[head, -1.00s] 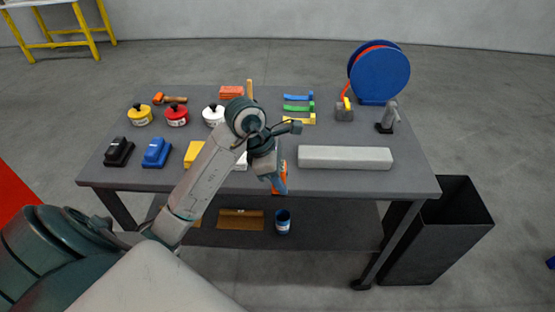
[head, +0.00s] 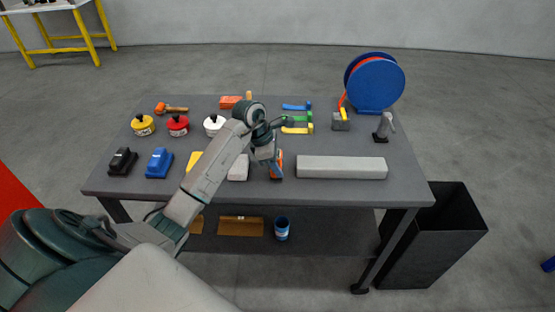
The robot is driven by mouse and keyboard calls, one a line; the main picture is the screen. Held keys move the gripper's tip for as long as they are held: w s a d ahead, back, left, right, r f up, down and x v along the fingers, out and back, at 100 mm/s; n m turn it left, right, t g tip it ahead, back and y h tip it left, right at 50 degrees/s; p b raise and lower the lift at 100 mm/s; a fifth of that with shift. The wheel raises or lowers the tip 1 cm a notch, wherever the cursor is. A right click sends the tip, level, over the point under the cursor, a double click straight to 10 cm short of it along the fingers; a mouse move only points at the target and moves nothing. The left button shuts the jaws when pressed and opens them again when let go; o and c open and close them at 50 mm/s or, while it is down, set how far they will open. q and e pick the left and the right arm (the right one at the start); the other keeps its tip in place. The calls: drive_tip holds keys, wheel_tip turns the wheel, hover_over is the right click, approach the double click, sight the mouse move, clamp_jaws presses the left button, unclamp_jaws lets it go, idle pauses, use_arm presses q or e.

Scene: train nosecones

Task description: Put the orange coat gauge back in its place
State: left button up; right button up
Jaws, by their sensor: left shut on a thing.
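My left gripper (head: 272,159) is above the front middle of the grey workbench, pointing down. It is shut on an orange thing (head: 280,156), which looks like the orange coat gauge. Only its edges show, as the gripper and wrist cover much of it. It is just left of the long light-grey block (head: 342,167). I cannot tell whether it touches the bench top. My right gripper is out of view.
Left on the workbench (head: 408,188) are black (head: 122,161), blue (head: 159,163), yellow (head: 194,160) and white (head: 239,168) blocks. Lidded pots, including a red one (head: 178,126), stand behind. A blue reel (head: 374,82) is back right; a black bin (head: 437,240) stands right.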

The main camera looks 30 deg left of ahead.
use_arm(q)
drive_tip(key=shift+w+f, duration=0.1)
drive_tip(key=shift+f, duration=0.05)
drive_tip(key=shift+f+b, duration=0.1)
drive_tip(key=shift+b, duration=0.2)
drive_tip(key=o, duration=0.8)
drive_tip(key=shift+o, duration=1.3)
